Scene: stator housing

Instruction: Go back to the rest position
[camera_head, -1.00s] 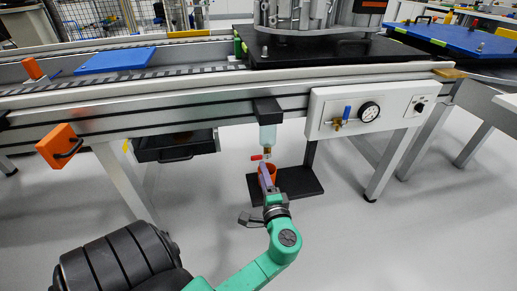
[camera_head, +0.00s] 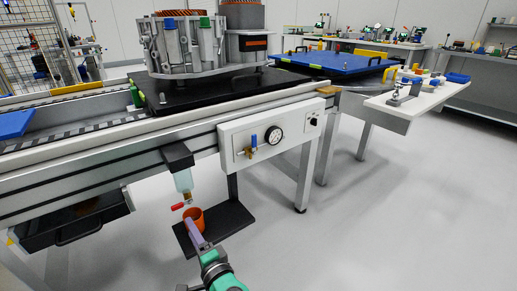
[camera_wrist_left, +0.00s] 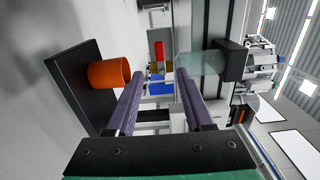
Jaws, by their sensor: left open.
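My left gripper (camera_head: 191,229) is in the lower left of the head view, with purple fingers beside an orange cup (camera_head: 197,215). In the left wrist view, my left gripper (camera_wrist_left: 158,80) is open, with nothing between its fingers. The orange cup (camera_wrist_left: 109,73) stands to the left of the fingers there, on a black stand (camera_wrist_left: 78,72). My right gripper is not in view.
A grey conveyor bench carries the stator housing (camera_head: 185,45) on a black plate (camera_head: 200,92). A white gauge panel (camera_head: 230,140) and a black drawer (camera_head: 70,215) are on its near side. A small white table (camera_head: 425,100) stands at right. The floor (camera_head: 400,220) at lower right is clear.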

